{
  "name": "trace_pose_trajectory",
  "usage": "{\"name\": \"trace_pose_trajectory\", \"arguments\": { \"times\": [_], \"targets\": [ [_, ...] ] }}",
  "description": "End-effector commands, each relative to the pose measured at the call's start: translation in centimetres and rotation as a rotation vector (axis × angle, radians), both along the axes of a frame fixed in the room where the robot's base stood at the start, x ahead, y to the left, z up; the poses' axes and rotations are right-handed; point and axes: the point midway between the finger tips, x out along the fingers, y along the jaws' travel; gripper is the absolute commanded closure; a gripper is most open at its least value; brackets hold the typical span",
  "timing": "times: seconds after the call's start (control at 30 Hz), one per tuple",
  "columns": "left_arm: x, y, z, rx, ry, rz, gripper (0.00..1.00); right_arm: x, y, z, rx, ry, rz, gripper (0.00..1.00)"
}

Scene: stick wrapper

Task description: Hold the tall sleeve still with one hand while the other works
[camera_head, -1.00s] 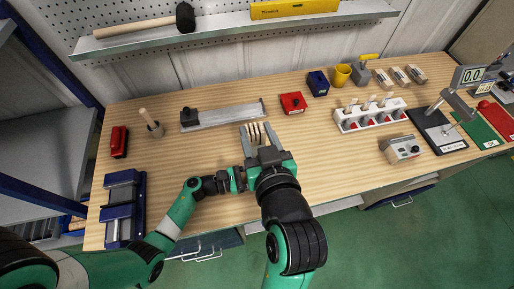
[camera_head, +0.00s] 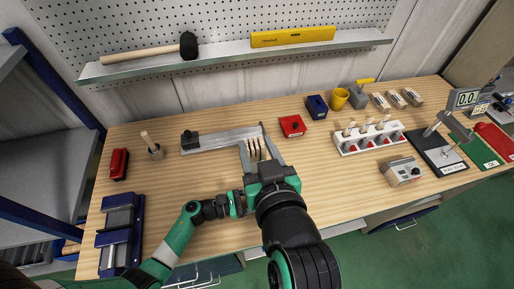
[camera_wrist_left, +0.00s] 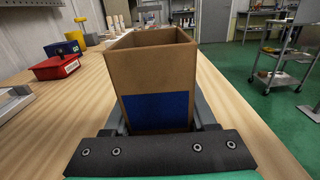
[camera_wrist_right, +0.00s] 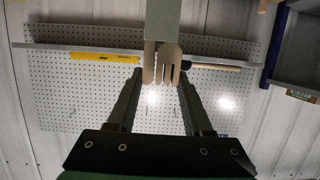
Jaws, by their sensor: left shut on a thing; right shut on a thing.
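The tall sleeve (camera_wrist_left: 150,72) is an open-topped brown cardboard box with a blue panel. It stands between the fingers of my left gripper (camera_wrist_left: 162,112), which is shut on it. In the head view my left gripper (camera_head: 245,203) is low over the bench, and the sleeve is hidden behind my right gripper. My right gripper (camera_head: 256,150) is shut on a bundle of tan sticks (camera_head: 254,150). In the right wrist view the sticks (camera_wrist_right: 162,62) lie side by side between the fingertips, against a grey-green block (camera_wrist_right: 162,18) whose nature I cannot tell.
A metal bar (camera_head: 225,138) lies behind the right gripper. A red box (camera_head: 291,125), blue box (camera_head: 316,106) and white rack (camera_head: 368,139) stand to the right. A blue clamp-like fixture (camera_head: 120,233) is at the left. Bench between fixture and arms is clear.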

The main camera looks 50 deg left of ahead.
Motion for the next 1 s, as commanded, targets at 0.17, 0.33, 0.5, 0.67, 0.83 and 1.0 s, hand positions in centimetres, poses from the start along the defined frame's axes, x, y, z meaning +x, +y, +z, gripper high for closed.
{"name": "trace_pose_trajectory", "arguments": {
  "times": [0.17, 0.33, 0.5, 0.67, 0.83, 1.0],
  "targets": [
    [0.0, 0.0, 0.0, 0.000, 0.000, 0.000, 0.97, 0.0, 0.0, 0.0, 0.000, 0.000, 0.000, 1.00],
    [0.0, 0.0, 0.0, 0.000, 0.000, 0.000, 0.20, 0.0, 0.0, 0.0, 0.000, 0.000, 0.000, 1.00],
    [0.0, 0.0, 0.0, 0.000, 0.000, 0.000, 0.08, 0.0, 0.0, 0.0, 0.000, 0.000, 0.000, 1.00],
    [0.0, 0.0, 0.0, 0.000, 0.000, 0.000, 0.08, 0.0, 0.0, 0.0, 0.000, 0.000, 0.000, 1.00],
    [-1.2, 0.7, 0.0, 0.000, -0.001, 0.004, 0.08, 0.0, 0.0, 0.0, 0.000, 0.000, 0.000, 1.00],
    [-4.6, 2.4, 0.0, -0.001, 0.000, 0.010, 0.08, 0.0, 0.0, 0.0, 0.000, 0.000, 0.000, 1.00]
  ]
}}
